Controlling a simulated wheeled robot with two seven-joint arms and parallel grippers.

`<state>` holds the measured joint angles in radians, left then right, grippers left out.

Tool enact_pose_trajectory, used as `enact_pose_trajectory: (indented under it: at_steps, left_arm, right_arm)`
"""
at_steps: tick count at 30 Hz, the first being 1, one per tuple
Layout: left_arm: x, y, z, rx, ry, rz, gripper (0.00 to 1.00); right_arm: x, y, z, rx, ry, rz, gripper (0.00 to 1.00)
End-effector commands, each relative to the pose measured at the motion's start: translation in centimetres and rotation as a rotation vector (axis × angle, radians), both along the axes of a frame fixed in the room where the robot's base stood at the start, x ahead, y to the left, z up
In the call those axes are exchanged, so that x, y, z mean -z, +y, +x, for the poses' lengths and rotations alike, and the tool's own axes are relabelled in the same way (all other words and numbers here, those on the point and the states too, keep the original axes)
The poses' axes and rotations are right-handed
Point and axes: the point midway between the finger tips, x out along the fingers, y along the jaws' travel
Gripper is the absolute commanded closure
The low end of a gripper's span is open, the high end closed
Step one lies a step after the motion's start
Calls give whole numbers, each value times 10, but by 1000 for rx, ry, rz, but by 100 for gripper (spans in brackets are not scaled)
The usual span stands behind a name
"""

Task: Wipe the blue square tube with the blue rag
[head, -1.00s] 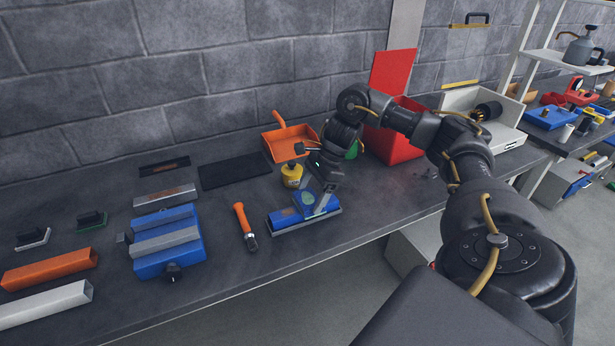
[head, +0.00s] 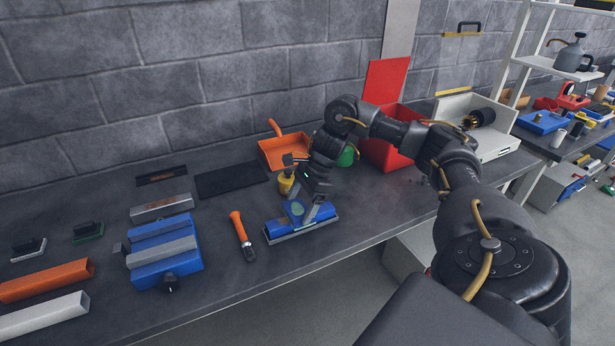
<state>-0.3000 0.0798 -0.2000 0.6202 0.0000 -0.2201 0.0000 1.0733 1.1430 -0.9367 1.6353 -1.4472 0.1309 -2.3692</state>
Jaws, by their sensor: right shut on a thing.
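The blue square tube (head: 276,228) lies near the front edge of the workbench, with a grey strip along its front lower side. The blue rag (head: 293,211) appears as a blue patch on top of the tube, with a pale greenish spot. My right gripper (head: 313,210) is low over the tube, pointing down, shut on the rag, which seems to touch the tube's top. The fingers partly hide the rag and the tube's right part. Rag and tube are close in colour, so their border is hard to tell. My left gripper is out of view.
An orange-handled tool (head: 241,235) lies just left of the tube. A yellow bottle (head: 286,184) and orange dustpan (head: 284,150) stand behind, with a red bin (head: 392,152) to the right. A blue vise (head: 165,255) and orange tube (head: 45,281) lie left.

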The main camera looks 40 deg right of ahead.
Motion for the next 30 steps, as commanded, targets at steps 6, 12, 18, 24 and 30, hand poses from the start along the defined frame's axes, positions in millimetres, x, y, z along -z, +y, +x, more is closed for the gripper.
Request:
enact_pose_trajectory:
  at_steps: [6, 12, 18, 24, 30]
  left_arm:
    - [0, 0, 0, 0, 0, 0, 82]
    - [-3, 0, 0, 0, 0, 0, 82]
    - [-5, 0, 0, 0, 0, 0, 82]
    - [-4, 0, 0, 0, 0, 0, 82]
    - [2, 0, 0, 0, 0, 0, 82]
  right_arm:
    - [1, 2, 0, -1, 2, 0, 40]
    - [-1, 16, 5, -3, 1, 1, 40]
    - [-2, 29, 10, -1, 0, 0, 40]
    - [-2, 28, 10, 3, -1, 0, 40]
    - [0, 15, 5, 4, 0, 0, 40]
